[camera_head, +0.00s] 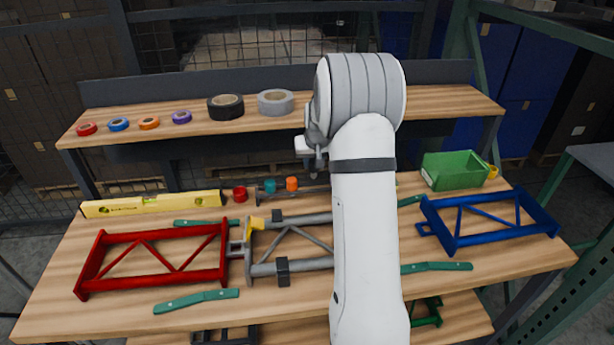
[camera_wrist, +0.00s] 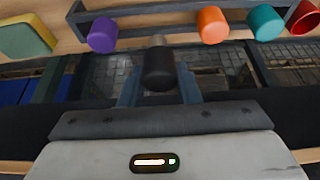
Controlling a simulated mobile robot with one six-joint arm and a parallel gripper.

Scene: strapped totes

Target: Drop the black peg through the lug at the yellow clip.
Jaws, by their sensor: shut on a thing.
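My gripper (camera_wrist: 158,85) is shut on the black peg (camera_wrist: 158,68); its dark head sits between the two fingers and a grey tip shows beyond it. In the head view my arm covers most of the gripper, which is above the back of the bench near the peg rack. The yellow clip (camera_head: 257,223) is at the upper left corner of the grey frame (camera_head: 262,269). The lug (camera_head: 236,248) is beside it, in the gap between the red frame (camera_head: 97,266) and the grey frame. The gripper is behind and to the right of the clip, apart from it.
A rack (camera_wrist: 135,33) holds purple (camera_wrist: 102,35), orange (camera_wrist: 212,25) and teal (camera_wrist: 265,22) pegs; a red piece (camera_head: 239,194) stands beside it.

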